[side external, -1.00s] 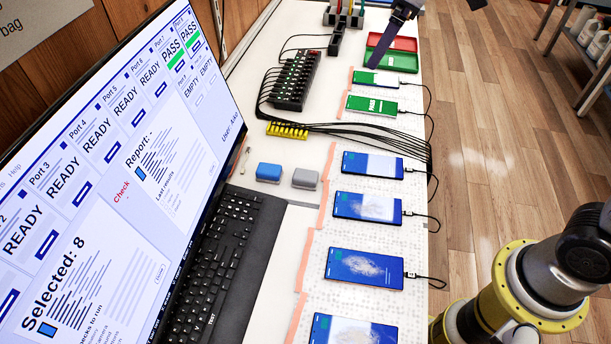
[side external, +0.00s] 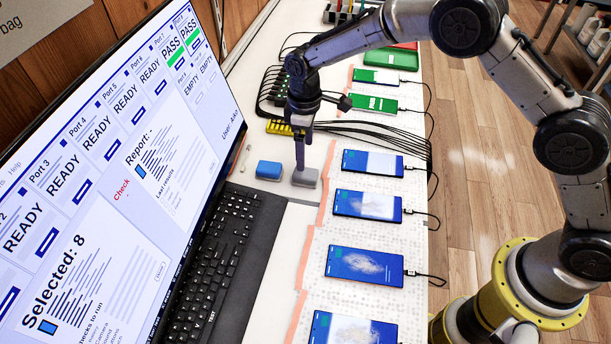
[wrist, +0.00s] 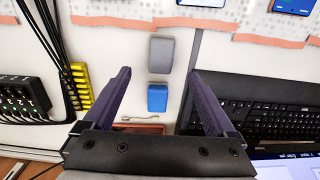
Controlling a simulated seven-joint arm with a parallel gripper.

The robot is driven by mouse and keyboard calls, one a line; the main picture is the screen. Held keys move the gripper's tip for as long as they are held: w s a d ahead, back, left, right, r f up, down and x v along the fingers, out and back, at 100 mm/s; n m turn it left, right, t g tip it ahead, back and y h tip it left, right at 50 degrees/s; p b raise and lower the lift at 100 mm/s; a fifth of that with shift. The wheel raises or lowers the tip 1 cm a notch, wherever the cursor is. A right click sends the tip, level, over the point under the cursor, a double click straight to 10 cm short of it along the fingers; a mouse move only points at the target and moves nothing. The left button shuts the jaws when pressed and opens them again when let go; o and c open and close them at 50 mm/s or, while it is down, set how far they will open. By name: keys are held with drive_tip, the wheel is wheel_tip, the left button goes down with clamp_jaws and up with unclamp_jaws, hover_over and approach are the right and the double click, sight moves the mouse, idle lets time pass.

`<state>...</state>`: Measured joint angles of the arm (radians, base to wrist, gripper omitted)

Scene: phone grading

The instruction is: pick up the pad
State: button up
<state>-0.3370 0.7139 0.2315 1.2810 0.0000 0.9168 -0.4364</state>
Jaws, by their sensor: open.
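In the wrist view the grey pad (wrist: 161,50) lies just beyond my fingertips, and the blue pad (wrist: 157,97) lies between the fingers, nearer the palm. My gripper (wrist: 159,73) is open and empty, pointing down. In the side view my gripper (side external: 301,167) overlaps the left part of the grey pad. I cannot tell its exact height or whether it touches.
A keyboard (side external: 221,260) and monitor (side external: 120,160) stand left of the pads. Phones on mats, such as one phone (side external: 367,205), line the right side. A yellow cable holder (wrist: 81,87) and black cables sit close to my gripper. A small light-coloured tool (wrist: 140,119) lies beside the blue pad.

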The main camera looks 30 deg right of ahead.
sight(304, 172)
wheel_tip(304, 172, down, 9)
drive_tip(key=shift+a+r, duration=0.15)
drive_tip(key=shift+r, duration=0.05)
drive_tip(key=c, duration=1.4)
drive_tip(key=shift+r, duration=0.15)
drive_tip(key=shift+c, duration=0.2)
drive_tip(key=shift+r, duration=0.2)
drive_tip(key=r, duration=0.3)
drive_tip(key=shift+s+r, duration=0.1)
drive_tip(key=shift+s, duration=0.1)
drive_tip(key=s+d+r, duration=0.2)
drive_tip(key=s+r, duration=0.2)
drive_tip(key=s, duration=0.2)
drive_tip(key=s+d+r, duration=0.2)
drive_tip(key=s+r, duration=0.3)
drive_tip(key=s, duration=0.1)
drive_tip(key=shift+s+d, duration=0.35)
drive_tip(key=shift+s, duration=0.05)
